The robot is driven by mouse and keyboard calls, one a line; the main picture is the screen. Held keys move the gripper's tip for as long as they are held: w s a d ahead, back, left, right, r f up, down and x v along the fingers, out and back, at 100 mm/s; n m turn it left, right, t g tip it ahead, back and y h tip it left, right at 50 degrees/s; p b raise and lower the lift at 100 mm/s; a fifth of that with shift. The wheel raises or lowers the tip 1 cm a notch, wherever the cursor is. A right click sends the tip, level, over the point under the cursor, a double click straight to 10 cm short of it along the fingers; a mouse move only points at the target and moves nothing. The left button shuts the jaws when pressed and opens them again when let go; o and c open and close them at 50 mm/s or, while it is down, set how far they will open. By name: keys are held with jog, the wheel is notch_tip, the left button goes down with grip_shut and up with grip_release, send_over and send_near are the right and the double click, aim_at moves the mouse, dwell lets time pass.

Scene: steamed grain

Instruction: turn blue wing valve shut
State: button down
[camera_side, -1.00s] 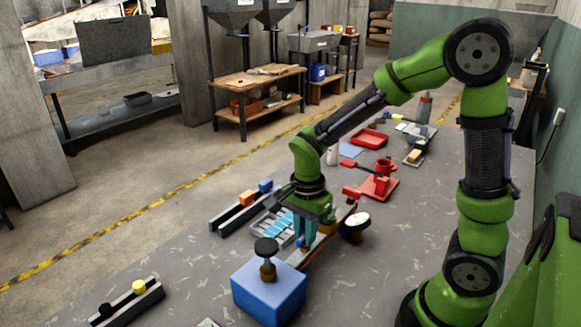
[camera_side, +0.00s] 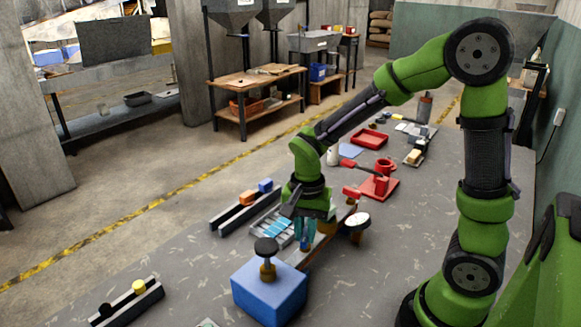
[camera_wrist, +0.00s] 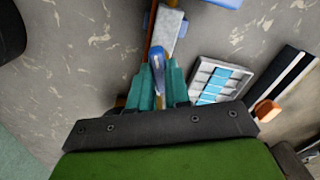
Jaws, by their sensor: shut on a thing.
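My green gripper (camera_side: 306,236) points down over a narrow wooden board behind the blue box. In the wrist view its two teal fingers (camera_wrist: 157,88) are closed on the blue wing valve (camera_wrist: 157,57), one on each side. The valve's blue wing lies roughly along the length of the fingers in that view. In the side view the fingers mostly hide the valve, and only a bit of blue shows low by the tips. The valve's base is hidden.
A blue box (camera_side: 268,293) with a black-topped knob (camera_side: 266,247) stands close in front of my gripper. A grey tray with light-blue strips (camera_wrist: 212,82) lies beside the board. A round white-faced gauge (camera_side: 356,221) is to the right. A red stand (camera_side: 379,188) is farther back.

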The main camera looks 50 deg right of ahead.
aim_at(305, 234)
jog(key=n, duration=0.6)
jog(key=shift+n, duration=0.3)
jog(key=n, duration=0.6)
jog(key=shift+n, duration=0.3)
jog(key=c, duration=1.1)
grip_release()
jog(key=shift+r, duration=0.1)
notch_tip(305, 234, up, 17)
jog(key=shift+f, duration=0.15)
